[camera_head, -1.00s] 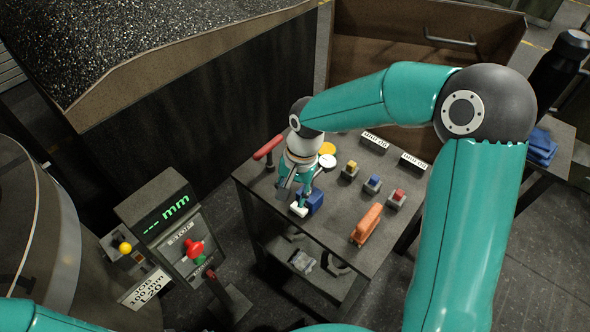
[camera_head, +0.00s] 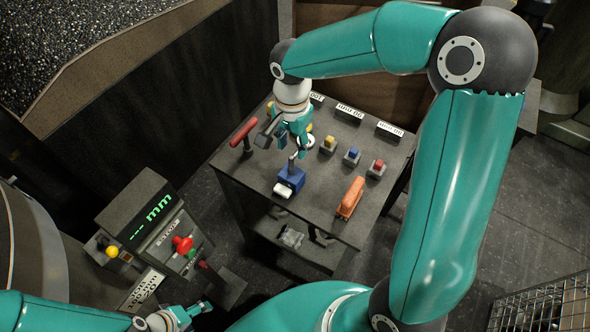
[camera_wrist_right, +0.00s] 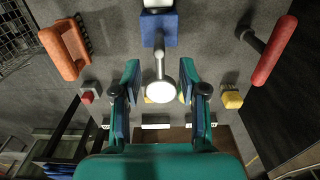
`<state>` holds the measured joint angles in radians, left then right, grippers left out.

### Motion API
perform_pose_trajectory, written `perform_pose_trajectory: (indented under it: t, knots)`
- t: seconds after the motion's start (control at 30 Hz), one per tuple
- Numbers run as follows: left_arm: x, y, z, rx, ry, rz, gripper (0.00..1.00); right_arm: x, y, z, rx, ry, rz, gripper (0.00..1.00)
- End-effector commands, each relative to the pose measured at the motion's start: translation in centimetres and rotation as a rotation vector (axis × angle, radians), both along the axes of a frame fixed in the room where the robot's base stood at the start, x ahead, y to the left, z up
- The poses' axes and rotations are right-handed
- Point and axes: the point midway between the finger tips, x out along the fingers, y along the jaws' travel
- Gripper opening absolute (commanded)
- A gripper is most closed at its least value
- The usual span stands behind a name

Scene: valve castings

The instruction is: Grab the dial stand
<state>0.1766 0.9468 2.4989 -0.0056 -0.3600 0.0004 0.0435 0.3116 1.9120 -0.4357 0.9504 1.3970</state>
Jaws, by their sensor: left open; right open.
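The dial stand has a blue block base (camera_head: 290,180) with a white front part, on the dark table. A thin grey post rises from it. In the right wrist view the blue base (camera_wrist_right: 158,28) is at the top centre, and the post runs down to a round white dial (camera_wrist_right: 160,91). My right gripper (camera_head: 288,140) is open just behind the base. In its wrist view the fingers (camera_wrist_right: 160,72) lie either side of the post and dial, with gaps on both sides. My left gripper (camera_head: 190,312) is open and empty at the lower left, away from the table.
A red-handled tool (camera_head: 243,132) stands left of my right gripper. Yellow (camera_head: 328,144), blue (camera_head: 352,156) and red (camera_head: 376,168) topped blocks and an orange casting (camera_head: 350,197) stand to the right. A console with green display (camera_head: 152,217) is at left. The table front is clear.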

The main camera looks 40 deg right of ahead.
Motion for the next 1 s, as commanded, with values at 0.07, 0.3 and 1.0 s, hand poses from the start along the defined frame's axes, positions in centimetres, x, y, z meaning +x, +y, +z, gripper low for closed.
perform_pose_trajectory:
  t: [0.07, 0.3, 1.0]
  knots:
    - [0.0, 0.0, 0.1, 0.000, 0.000, 0.000, 0.66, 0.0, 0.0, -0.5, 0.000, 0.000, 0.001, 0.43]
    - [0.0, 0.0, 0.9, 0.000, 0.000, 0.000, 0.66, 0.1, 0.0, -2.4, 0.001, 0.005, 0.001, 0.43]
    - [0.0, 0.0, 1.6, 0.000, 0.000, 0.000, 0.66, 0.4, 0.0, -5.9, 0.002, -0.001, 0.002, 0.13]
